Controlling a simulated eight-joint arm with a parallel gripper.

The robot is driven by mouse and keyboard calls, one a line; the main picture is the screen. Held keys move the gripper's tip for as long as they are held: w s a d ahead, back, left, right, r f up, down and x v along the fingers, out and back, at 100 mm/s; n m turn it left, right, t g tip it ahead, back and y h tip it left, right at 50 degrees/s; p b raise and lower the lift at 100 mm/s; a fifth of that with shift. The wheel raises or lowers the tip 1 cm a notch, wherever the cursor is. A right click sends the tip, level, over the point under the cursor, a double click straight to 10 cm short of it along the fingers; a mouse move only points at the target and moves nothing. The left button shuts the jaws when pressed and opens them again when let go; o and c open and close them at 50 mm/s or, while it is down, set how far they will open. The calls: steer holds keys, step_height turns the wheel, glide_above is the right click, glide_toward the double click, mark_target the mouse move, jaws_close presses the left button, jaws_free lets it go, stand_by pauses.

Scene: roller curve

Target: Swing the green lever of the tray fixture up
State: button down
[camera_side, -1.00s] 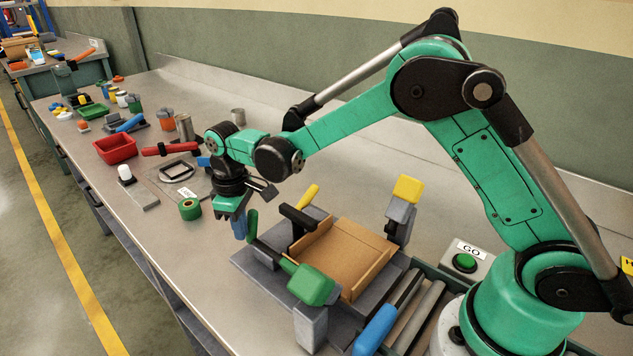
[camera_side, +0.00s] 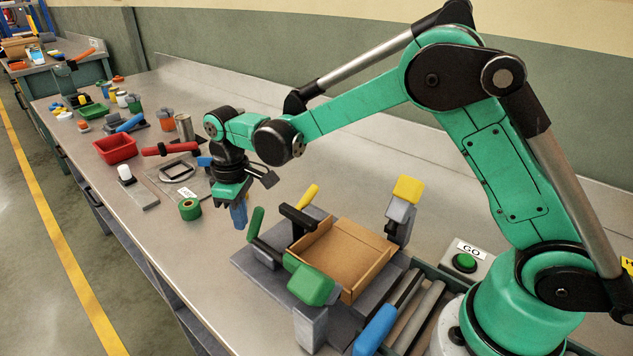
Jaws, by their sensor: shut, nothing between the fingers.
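The tray fixture (camera_side: 262,275) is a grey base on the bench with an open brown cardboard box (camera_side: 345,250) in it. Its green lever (camera_side: 256,224) has an upright, slightly tilted handle at the left and joins a green block (camera_side: 311,286) at the front. A black bar (camera_side: 297,215) and a yellow handle (camera_side: 308,196) are at its back left. My gripper (camera_side: 240,218) points down with blue fingers, just left of the lever's handle. It is shut and empty. A small gap seems to show between the fingers and the handle.
A grey post with a yellow top (camera_side: 407,190) stands behind the box. Rollers (camera_side: 418,315) and a blue handle (camera_side: 375,331) lie in front right, a GO button (camera_side: 465,262) beyond. A green tape roll (camera_side: 189,209) and red bin (camera_side: 115,149) are left.

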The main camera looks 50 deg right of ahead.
step_height(320, 180, up, 7)
steer(key=a, duration=0.1)
stand_by(0.6)
stand_by(0.4)
steer(key=s+d+r+m+t, duration=0.2)
steer(key=s+d+m+t, duration=0.4)
steer(key=s, duration=0.8)
steer(key=shift+s+d+t, duration=0.15)
steer(key=shift+d+t, duration=0.45)
steer(key=shift+d, duration=0.4)
